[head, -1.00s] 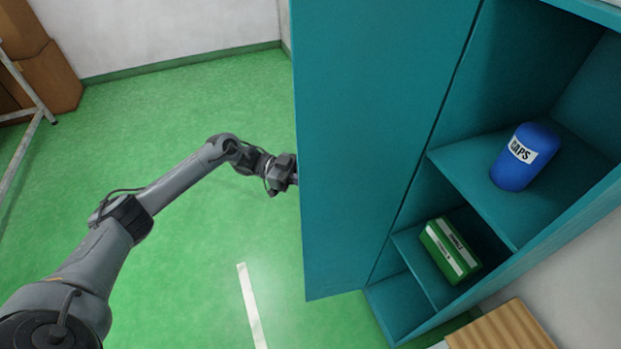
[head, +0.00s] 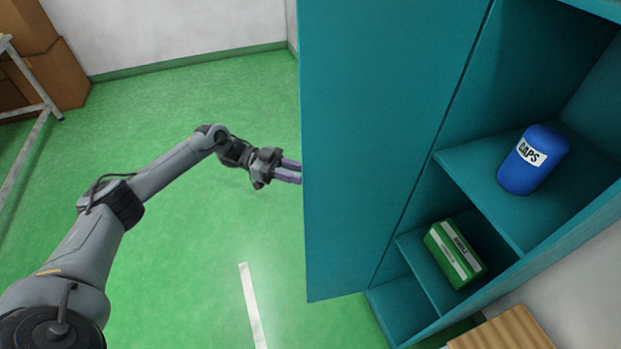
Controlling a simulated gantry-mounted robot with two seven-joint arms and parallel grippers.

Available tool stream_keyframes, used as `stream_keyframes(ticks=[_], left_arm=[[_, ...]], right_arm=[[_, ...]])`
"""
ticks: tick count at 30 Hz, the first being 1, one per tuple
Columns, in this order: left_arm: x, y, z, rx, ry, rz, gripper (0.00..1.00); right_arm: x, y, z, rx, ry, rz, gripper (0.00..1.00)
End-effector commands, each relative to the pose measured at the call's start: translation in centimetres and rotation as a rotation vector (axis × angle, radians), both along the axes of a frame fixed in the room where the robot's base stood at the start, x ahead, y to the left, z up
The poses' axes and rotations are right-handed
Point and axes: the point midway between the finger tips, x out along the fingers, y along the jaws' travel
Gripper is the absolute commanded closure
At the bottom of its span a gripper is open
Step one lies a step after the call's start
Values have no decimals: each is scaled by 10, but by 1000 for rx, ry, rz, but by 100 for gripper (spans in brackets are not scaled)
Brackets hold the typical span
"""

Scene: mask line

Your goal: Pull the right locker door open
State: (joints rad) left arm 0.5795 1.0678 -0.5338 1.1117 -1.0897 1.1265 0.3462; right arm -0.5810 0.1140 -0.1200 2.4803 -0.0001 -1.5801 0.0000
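The teal locker door (head: 385,150) stands swung out from the locker (head: 492,200), with the open compartments to its right. My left gripper (head: 290,171) is at the door's outer left edge. Its purple-grey fingers point right, and their tips reach the edge or pass just behind it. The tips are not clearly seen, so I cannot tell whether they touch the door or how far apart they are. No handle shows on the visible door face. My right gripper is not in view.
A blue CAPS container (head: 533,160) stands on the upper shelf. A green and white box (head: 455,254) sits in a lower compartment. A slatted wooden surface (head: 515,332) is at the bottom right. Brown boxes (head: 50,75) and a metal frame (head: 35,75) are at upper left. Green floor (head: 190,270) is clear.

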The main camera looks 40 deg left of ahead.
Motion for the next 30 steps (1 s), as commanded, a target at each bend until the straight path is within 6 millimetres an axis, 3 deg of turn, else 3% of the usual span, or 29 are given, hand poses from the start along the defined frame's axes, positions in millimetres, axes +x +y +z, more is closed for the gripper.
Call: stream_keyframes(ticks=[3,9,30], left_arm=[[-6,18,-2,2,0,2,70],[-13,34,-1,0,-1,0,70],[-15,38,0,0,0,0,70]], right_arm=[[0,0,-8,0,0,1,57],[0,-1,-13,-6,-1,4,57],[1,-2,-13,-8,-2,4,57]])
